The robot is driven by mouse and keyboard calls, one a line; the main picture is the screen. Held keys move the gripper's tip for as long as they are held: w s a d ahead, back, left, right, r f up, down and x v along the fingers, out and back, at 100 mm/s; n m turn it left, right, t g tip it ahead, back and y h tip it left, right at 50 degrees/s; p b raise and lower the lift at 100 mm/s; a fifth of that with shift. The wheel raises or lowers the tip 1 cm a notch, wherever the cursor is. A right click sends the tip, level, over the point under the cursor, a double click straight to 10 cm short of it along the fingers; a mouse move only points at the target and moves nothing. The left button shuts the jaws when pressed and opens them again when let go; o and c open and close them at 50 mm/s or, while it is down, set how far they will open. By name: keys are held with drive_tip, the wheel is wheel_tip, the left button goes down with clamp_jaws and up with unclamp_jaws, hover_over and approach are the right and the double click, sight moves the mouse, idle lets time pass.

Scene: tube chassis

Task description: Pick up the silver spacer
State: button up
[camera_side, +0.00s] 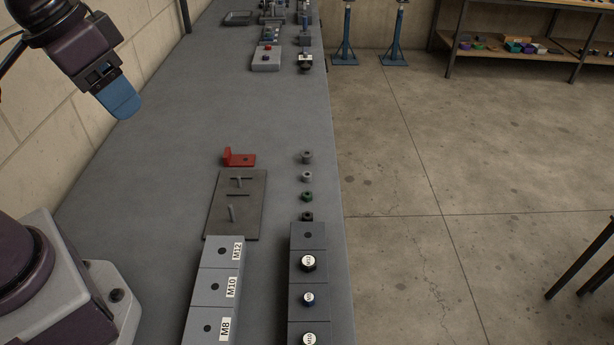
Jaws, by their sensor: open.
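Two small silver-grey ring-shaped parts stand in a column near the table's right edge. The nearer one (306,177) is lighter and looks like the silver spacer; the farther one (306,157) is slightly larger and duller, and I cannot tell for sure which is the spacer. My gripper (119,99) is at the upper left, with blue fingers pointing down and to the right. It is open, seen nearly side-on, above the table and well apart from both parts. Nothing shows held in it.
A green nut (306,196) and a black nut (306,216) sit just nearer in the column. A dark block with bolts (309,268) and a labelled grey block (217,284) stand in front. A plate with pins (251,207) and a red bracket (241,159) lie left. Mid-table is clear.

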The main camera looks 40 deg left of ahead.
drive_tip(key=w+f+n+g, duration=0.3)
drive_tip(key=w+f+n, duration=0.35)
drive_tip(key=w, duration=0.65)
drive_tip(key=n, duration=2.3)
approach(308, 180)
drive_tip(key=shift+t+h, duration=0.3)
drive_tip(key=f, duration=0.5)
drive_tip(key=w+f, duration=0.1)
drive_tip(key=f, duration=0.2)
drive_tip(key=shift+a+f, duration=0.15)
drive_tip(key=shift+a, duration=0.25)
clamp_jaws()
